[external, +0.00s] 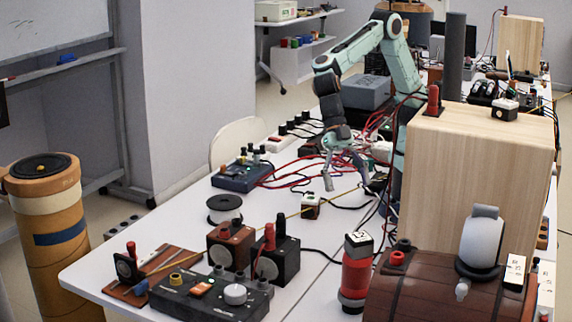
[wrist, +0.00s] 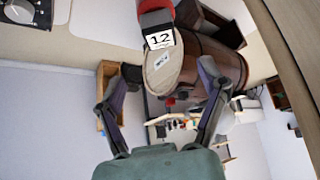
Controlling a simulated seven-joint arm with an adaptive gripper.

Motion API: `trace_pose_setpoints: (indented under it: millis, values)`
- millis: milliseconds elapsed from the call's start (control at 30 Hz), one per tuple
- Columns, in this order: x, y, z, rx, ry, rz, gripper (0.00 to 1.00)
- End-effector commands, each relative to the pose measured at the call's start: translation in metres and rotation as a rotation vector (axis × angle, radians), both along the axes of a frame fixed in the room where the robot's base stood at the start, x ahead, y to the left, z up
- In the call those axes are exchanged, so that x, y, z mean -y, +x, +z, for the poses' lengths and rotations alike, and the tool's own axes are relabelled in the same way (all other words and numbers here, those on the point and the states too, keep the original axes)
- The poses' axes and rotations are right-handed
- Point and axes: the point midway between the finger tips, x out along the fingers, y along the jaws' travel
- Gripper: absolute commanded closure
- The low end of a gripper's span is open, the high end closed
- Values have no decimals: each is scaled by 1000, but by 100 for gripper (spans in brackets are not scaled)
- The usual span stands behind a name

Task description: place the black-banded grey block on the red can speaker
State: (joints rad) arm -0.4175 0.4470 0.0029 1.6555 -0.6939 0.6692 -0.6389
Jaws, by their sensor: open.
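The red can speaker (external: 355,272), with black ends, stands upright on the white table; its red body (wrist: 153,7) shows at the top of the wrist view. A white label marked 12 is at its upper end in both views. A grey piece with a black band (external: 482,240) stands on the brown barrel; it best fits the block, but I cannot be sure. My gripper (external: 346,180) is open and empty above the table, behind and apart from the can. In the wrist view its fingers (wrist: 167,70) are spread, framing a pale oval face beyond them.
The brown barrel (external: 425,292) lies right of the can, before a tall wooden box (external: 480,165). Dark speaker boxes (external: 278,258) and a control box (external: 210,297) stand left. A small cube (external: 310,206) sits below my gripper. Red cables (external: 290,178) lie behind it.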

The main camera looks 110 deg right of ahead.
Motion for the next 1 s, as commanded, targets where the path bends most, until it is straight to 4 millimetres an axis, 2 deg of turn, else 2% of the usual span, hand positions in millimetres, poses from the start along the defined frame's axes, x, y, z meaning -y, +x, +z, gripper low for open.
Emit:
trace_pose_setpoints:
  millis: [267, 367, 467, 567, 600, 667, 700, 733, 800, 900, 1000]
  values:
    - [4, 0, 5, 0, -1, -1, 27]
    - [13, -1, 9, -7, -15, -36, 27]
    - [52, -9, 19, -43, -77, -177, 27]
    - [117, -35, 30, -118, -175, -436, 27]
    - [145, -51, 32, -156, -216, -558, 27]
    - [183, -79, 32, -215, -272, -742, 27]
    - [205, -100, 30, -255, -304, -860, 27]
    - [219, -115, 28, -284, -326, -946, 27]
    - [246, -149, 21, -347, -368, -1123, 27]
    - [269, -186, 11, -417, -405, -1307, 27]
    - [278, -207, 4, -458, -426, -1406, 27]
